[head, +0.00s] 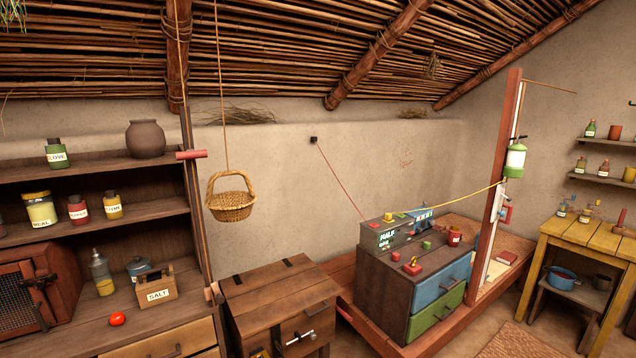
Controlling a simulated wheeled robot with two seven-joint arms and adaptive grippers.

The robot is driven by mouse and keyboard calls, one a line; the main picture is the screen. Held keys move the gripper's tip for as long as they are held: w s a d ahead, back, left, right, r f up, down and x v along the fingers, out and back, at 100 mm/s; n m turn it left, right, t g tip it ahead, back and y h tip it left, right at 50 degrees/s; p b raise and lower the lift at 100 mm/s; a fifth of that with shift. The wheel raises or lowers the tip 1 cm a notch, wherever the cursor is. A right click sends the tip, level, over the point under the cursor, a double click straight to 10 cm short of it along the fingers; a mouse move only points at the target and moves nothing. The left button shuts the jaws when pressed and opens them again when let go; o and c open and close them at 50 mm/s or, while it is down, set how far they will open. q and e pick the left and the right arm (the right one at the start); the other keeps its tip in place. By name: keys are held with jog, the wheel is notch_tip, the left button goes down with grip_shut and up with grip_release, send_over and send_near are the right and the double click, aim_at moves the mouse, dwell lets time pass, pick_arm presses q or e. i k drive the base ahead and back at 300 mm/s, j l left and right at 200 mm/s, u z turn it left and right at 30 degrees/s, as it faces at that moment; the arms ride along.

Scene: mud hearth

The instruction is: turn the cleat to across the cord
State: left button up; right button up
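A red bar that looks like the cleat (191,154) sits on the wooden post (194,200) at the right end of the shelves. It lies about level, crosswise to the upright post. A thin tan cord (178,60) comes down from the roof to the post near the bar. Whether it touches the bar is too small to tell. Another cord (221,80) hangs from the roof and holds a wicker basket (231,206) in the air, right of the post. Neither of my grippers shows in the head view.
Shelves (95,164) with jars stand at the left. A wooden chest (275,297) is below the basket. A blue and green drawer cabinet (438,300), a red post (492,190) with a green lantern (515,160), and a yellow table (590,236) are to the right.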

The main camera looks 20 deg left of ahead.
aim_at(220, 299)
jog(key=u, duration=1.3)
